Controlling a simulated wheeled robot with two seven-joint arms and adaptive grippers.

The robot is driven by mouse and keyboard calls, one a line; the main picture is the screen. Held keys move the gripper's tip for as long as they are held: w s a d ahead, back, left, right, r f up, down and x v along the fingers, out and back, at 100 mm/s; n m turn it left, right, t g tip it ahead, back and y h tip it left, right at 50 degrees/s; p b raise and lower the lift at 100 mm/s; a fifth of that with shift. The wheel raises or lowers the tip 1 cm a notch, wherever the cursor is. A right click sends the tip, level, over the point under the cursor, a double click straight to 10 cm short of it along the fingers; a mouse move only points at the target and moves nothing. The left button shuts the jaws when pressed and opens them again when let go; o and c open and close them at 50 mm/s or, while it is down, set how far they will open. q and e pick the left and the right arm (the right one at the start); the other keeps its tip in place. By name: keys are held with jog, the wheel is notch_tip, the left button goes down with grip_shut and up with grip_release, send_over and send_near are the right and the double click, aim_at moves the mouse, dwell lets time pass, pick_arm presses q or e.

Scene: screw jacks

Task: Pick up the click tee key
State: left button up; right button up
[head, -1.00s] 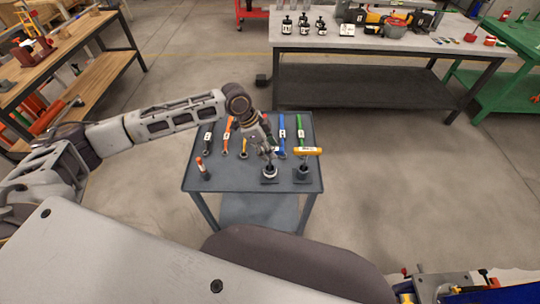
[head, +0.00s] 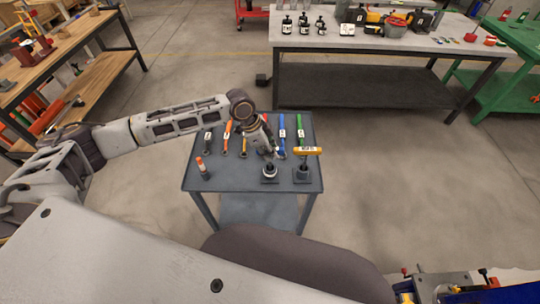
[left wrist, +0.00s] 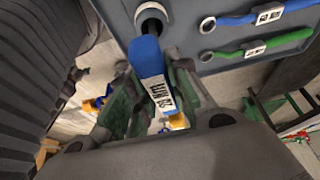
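My left gripper (head: 268,152) is over the small grey table, just above a black jack (head: 270,171) with a pale ring. In the left wrist view its fingers (left wrist: 152,75) lie close on both sides of a blue labelled handle (left wrist: 151,68) and look shut on it. I take this for the click tee key; its label is not fully readable. The jack's dark round top (left wrist: 152,20) shows past the handle. A yellow tee handle (head: 308,151) stands in a second dark holder (head: 302,174) to the right. My right gripper is not in view.
Several wrenches lie in a row behind the gripper, among them a blue one (head: 282,130) and a green one (head: 300,127). An orange-topped tool (head: 202,166) stands at the left of the table (head: 235,181). A workbench (head: 375,46) stands beyond open floor.

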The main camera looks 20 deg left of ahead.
pick_arm(q)
grip_shut()
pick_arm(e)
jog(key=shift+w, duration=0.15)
pick_arm(q)
jog(key=shift+r, duration=0.15)
jog(key=shift+r, duration=0.55)
notch_tip(320, 180, up, 8)
jog(key=shift+f, duration=0.2)
jog(key=shift+r, duration=0.55)
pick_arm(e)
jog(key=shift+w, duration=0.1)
